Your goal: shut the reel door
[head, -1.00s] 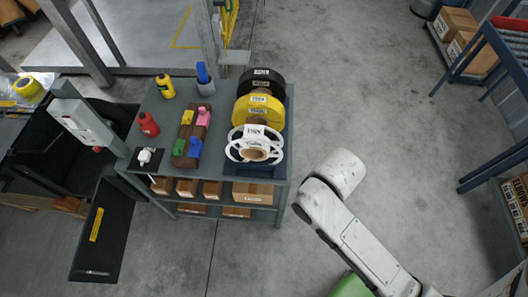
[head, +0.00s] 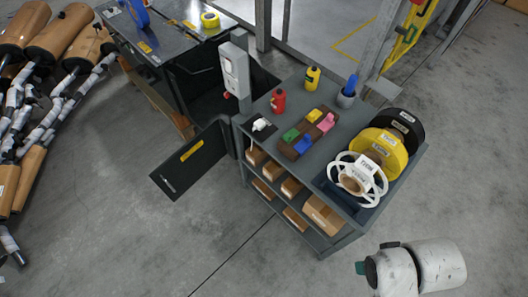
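The door (head: 191,161) is a dark panel with a yellow label and a small slot-like mark near its outer lower corner. It stands swung open, sticking out toward the lower left from the dark open-fronted compartment (head: 205,80). The compartment sits between the workbench and the grey shelf cart, and its inside is partly hidden. My arm shows only as white links at the lower right, well apart from the door. My gripper is not in view.
The grey cart (head: 305,82) holds reels, bottles and coloured clips, with boxes on its lower shelves. A grey control box (head: 236,65) stands by the compartment. Mufflers (head: 30,100) lie at the left. The floor (head: 140,240) in front of the door is clear.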

